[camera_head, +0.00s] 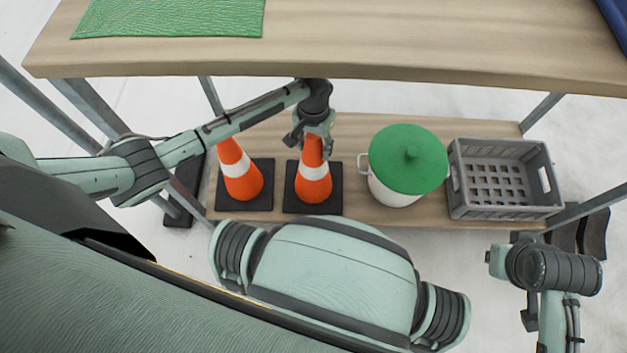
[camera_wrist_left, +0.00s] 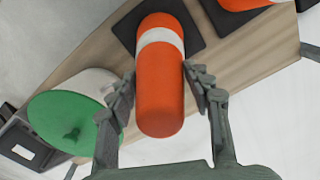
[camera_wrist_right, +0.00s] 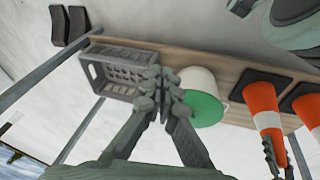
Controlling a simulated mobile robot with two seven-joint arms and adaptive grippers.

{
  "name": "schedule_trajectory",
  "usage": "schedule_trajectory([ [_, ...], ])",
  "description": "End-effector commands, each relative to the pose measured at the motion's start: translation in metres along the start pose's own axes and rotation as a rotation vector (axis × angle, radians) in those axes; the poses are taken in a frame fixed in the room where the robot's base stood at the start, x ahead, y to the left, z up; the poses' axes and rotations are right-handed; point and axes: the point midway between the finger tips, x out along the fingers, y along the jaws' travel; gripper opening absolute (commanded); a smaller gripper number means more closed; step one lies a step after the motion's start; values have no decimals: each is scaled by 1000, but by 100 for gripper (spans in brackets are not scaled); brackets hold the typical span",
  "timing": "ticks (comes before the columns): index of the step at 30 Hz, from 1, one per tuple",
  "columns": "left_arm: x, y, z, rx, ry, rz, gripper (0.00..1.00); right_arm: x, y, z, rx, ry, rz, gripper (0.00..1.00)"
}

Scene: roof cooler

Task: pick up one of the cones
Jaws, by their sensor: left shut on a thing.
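Two orange cones with white bands and black square bases stand upright on the lower wooden shelf. The left cone (camera_head: 240,175) stands free. The right cone (camera_head: 313,185) has my left gripper (camera_head: 314,135) at its top. In the left wrist view, the fingers of my left gripper (camera_wrist_left: 160,98) lie on both sides of this cone's orange upper part (camera_wrist_left: 160,95), shut on it. Its base looks flat on the shelf. My right gripper (camera_wrist_right: 160,78) shows in the right wrist view, its fingertips close together with nothing seen between them; in the head view its fingers are hidden.
Right of the cones on the lower shelf (camera_head: 375,125) stand a white pot with a green lid (camera_head: 408,160) and a grey crate (camera_head: 503,200). Metal posts (camera_head: 545,108) flank the shelf.

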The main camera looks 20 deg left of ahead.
Motion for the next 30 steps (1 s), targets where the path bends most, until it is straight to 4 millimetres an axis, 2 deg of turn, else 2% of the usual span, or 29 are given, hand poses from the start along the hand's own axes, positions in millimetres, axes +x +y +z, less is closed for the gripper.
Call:
schedule_trajectory([
  [1, 0, 0, 0, 0, 0, -1, 32, 0, 0, 0, -1, 0, 0, 0],
  [9, 0, -1, 0, -1, 0, -2, 0, 2, 0, 0, -1, -2, 0, 0],
  [20, -6, -1, -1, 0, 3, -1, 0, 0, 0, -1, -2, 0, -1, 0],
  [22, -15, 0, -2, 0, 5, 1, 0, 0, 0, -2, -2, 4, -2, 0],
  [24, -28, 0, -2, 1, 5, 1, 0, 13, -2, 0, -2, -8, -7, 0],
  [30, -67, 0, -2, 1, 5, 1, 0, 33, -6, 1, -2, -16, -19, 0],
])
